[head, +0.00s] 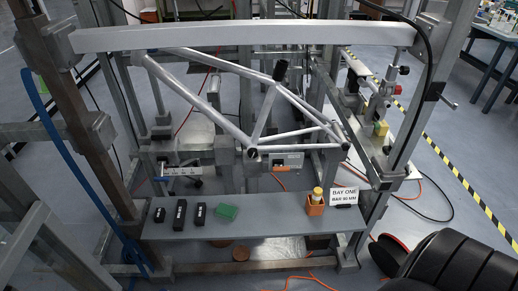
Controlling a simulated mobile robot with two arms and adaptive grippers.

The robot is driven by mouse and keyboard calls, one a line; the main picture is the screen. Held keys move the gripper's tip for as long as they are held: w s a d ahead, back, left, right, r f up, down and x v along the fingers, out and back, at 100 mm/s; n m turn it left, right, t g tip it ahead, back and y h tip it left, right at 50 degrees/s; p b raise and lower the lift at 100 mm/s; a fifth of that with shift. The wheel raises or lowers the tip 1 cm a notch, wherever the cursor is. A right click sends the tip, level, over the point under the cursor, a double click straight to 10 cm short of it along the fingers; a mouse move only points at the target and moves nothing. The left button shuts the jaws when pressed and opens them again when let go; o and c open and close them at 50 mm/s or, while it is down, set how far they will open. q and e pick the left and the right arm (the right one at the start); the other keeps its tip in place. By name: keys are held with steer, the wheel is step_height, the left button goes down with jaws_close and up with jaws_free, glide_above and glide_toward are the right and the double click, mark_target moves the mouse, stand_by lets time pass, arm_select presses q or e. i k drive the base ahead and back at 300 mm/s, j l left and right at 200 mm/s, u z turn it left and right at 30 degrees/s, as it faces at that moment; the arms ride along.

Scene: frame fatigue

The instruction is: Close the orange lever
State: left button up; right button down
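Neither of my grippers shows in the head view.
A silver bicycle frame (205,60) is mounted in a metal rig.

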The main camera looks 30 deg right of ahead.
mark_target(280, 168)
steer(key=z, duration=1.25)
